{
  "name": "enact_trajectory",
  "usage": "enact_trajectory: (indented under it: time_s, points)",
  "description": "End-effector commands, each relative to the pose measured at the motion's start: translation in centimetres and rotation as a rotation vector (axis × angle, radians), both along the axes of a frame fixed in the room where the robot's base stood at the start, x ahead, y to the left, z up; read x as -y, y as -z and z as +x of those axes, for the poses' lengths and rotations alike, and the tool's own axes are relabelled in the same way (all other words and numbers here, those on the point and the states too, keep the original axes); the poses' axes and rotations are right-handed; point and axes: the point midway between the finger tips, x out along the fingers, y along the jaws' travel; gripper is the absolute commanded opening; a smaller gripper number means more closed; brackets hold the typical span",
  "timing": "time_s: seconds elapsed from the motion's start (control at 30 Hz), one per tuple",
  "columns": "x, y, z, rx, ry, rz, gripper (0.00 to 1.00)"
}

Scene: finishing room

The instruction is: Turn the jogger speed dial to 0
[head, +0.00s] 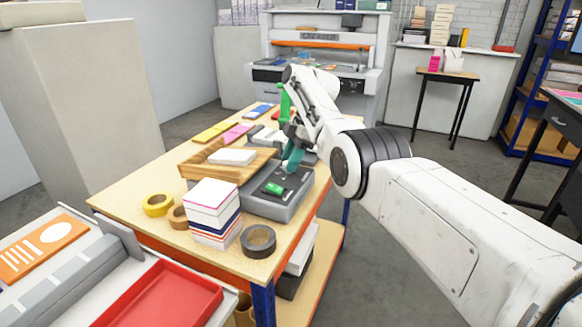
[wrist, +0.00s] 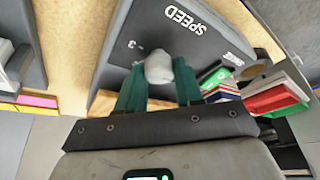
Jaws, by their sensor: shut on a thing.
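The jogger (head: 268,205) is a grey box on the wooden table, with a green-lit panel on its top. In the wrist view its dark grey face (wrist: 125,25) carries the word SPEED, upside down. The speed dial (wrist: 158,66) is a light grey knob between my green fingertips. My gripper (wrist: 160,84) is shut on the dial. In the head view my gripper (head: 292,162) reaches down onto the jogger from behind, and the dial is hidden there. The dial's pointer and the number it stands at cannot be read.
A wooden tray (head: 197,172) with white paper stands left of the jogger. A paper stack (head: 213,215), a black tape roll (head: 258,240) and a yellow tape roll (head: 157,205) lie in front. A red tray (head: 160,297) is at front left. Coloured pads lie behind.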

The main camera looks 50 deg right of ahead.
Motion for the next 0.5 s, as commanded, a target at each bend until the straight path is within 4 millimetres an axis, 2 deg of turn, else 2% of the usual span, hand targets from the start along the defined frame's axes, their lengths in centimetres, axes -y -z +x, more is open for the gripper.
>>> enact_trajectory:
  time_s: [0.5]
  points:
    - [-0.05,-0.10,0.13,0.003,-0.046,0.000,0.05]
